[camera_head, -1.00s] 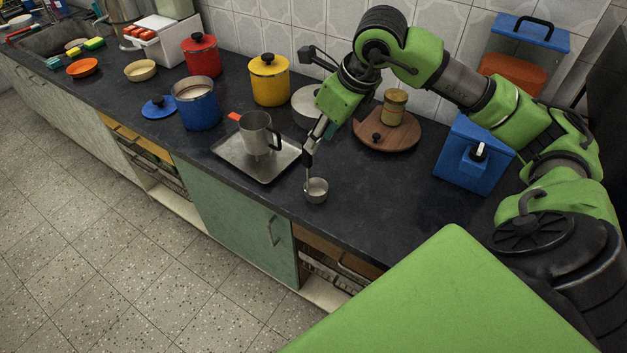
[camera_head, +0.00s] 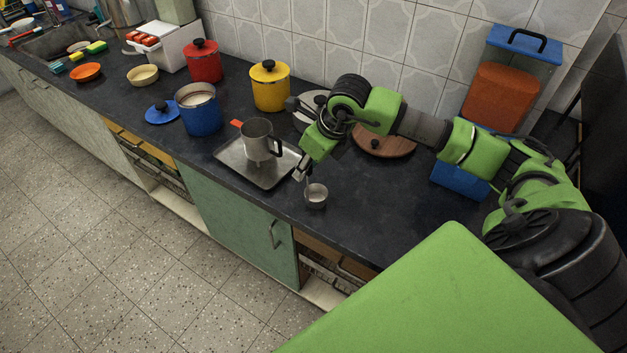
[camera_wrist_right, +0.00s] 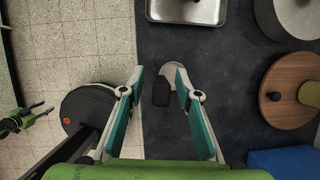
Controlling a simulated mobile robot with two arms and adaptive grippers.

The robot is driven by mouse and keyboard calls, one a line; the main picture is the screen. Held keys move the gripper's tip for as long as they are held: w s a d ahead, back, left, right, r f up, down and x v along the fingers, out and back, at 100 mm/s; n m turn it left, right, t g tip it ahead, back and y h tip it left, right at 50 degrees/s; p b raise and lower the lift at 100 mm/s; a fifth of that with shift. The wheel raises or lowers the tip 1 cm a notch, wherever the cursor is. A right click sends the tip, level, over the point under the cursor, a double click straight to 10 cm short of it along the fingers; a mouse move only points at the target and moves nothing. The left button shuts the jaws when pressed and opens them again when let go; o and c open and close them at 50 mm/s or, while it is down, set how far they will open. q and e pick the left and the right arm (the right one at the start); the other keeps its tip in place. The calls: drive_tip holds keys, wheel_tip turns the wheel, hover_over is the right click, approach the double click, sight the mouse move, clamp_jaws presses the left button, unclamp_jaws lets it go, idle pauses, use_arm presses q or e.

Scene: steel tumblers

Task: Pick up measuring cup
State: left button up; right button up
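A small steel measuring cup (camera_head: 316,197) stands on the dark counter near its front edge, right of the metal tray. My right gripper (camera_head: 302,173) is just behind and left of it in the head view, tilted downward. In the right wrist view my right gripper (camera_wrist_right: 159,72) is open, and the cup (camera_wrist_right: 174,74) with its dark handle (camera_wrist_right: 161,92) appears between the two fingers. The fingers do not close on it; whether one touches it I cannot tell.
A metal tray (camera_head: 230,158) holding a steel jug (camera_head: 256,137) lies left of my gripper. Behind are a yellow pot (camera_head: 270,88) and a round wooden board (camera_head: 396,146). A blue container (camera_head: 458,181) stands to the right. Counter right of the cup is clear.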

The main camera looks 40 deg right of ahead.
clamp_jaws()
drive_tip(key=shift+r, duration=0.15)
drive_tip(key=shift+r, duration=0.25)
wheel_tip(320, 180, up, 2)
drive_tip(key=shift+w+r+b, duration=0.1)
drive_tip(key=shift+r+b, duration=0.05)
drive_tip(key=shift+b, duration=0.3)
drive_tip(key=s+a+r+b, duration=0.2)
drive_tip(key=s+r, duration=0.3)
drive_tip(key=s, duration=0.2)
drive_tip(key=s+a+r+b, duration=0.1)
drive_tip(key=s+r+b, duration=0.1)
drive_tip(key=s+r, duration=0.3)
drive_tip(key=shift+s+a+b, duration=0.4)
drive_tip(key=shift+s, duration=0.5)
drive_tip(key=shift+f, duration=0.1)
